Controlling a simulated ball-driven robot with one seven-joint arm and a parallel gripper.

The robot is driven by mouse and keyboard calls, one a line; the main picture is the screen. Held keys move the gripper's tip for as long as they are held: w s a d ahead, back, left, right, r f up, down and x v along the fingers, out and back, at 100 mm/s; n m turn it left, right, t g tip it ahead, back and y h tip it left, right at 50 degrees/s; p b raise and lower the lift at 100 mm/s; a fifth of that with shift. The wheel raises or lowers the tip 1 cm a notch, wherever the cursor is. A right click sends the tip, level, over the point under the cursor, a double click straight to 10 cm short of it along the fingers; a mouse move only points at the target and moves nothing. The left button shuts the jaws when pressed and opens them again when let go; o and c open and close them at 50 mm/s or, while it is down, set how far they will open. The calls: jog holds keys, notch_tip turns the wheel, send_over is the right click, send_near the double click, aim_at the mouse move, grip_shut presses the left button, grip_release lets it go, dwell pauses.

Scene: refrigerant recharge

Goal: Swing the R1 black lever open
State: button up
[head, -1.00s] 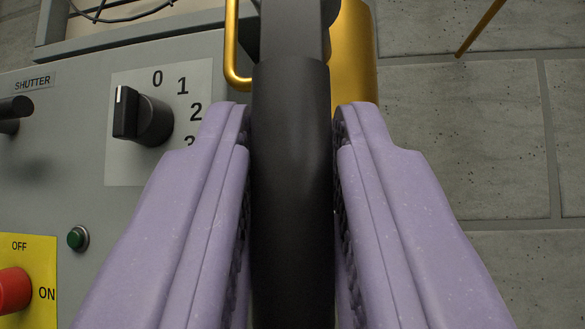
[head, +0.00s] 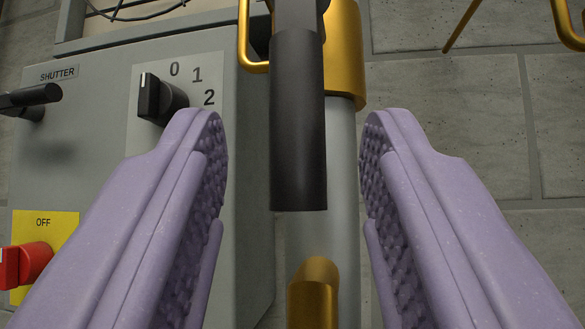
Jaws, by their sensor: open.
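The black lever (head: 298,120) hangs down from the top centre in the head view, its grip end free. No R1 label shows. My gripper (head: 292,125) has two lilac fingers spread wide, one on each side of the lever. A gap shows between each finger and the lever, so nothing is held. The lever's upper mount is cut off by the top edge.
A gold fitting (head: 345,60) and a grey pipe (head: 342,180) lie behind the lever, with a gold stub (head: 315,290) below. A grey control box (head: 90,160) with a rotary knob (head: 160,98), shutter handle (head: 30,98) and red switch (head: 25,265) stands left.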

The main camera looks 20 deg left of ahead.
jog(key=shift+v, duration=2)
